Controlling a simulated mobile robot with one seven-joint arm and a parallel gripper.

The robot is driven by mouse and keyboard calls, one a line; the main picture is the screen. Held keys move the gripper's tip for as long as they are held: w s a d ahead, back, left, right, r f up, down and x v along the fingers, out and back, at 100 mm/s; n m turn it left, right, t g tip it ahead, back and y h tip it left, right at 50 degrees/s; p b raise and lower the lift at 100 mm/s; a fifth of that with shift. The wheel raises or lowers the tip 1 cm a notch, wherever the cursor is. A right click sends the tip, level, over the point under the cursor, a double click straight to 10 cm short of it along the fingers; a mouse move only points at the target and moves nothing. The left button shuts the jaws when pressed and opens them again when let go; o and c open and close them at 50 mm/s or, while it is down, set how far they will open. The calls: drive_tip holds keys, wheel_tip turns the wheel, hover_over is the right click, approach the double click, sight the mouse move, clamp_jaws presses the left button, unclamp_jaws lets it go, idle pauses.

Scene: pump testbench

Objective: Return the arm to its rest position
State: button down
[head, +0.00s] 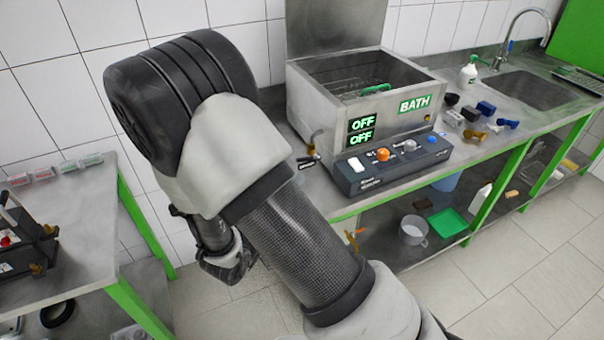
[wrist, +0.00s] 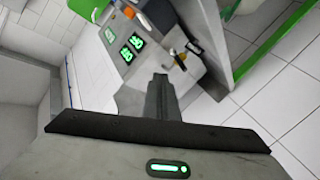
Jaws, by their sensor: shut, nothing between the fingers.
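My arm fills the left and middle of the head view, bent high, with its forearm hanging down behind the elbow. My gripper (wrist: 160,80) shows in the wrist view as dark fingers together in the middle, with nothing between them. In the head view the wrist end hangs low, partly hidden behind my arm, over the floor between the two benches. The fingers look clear of the bench.
The steel bath (head: 325,77) with OFF displays and its control panel (head: 390,165) stand on the right bench. Small parts, a spray bottle (head: 468,72) and a sink (head: 545,88) lie farther right. A green-legged table (head: 95,235) is at left. Floor (head: 520,255) is open at front right.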

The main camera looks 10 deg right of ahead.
drive_tip(key=shift+s+a+r, duration=0.1)
drive_tip(key=shift+s+a, duration=0.25)
drive_tip(key=shift+s, duration=0.15)
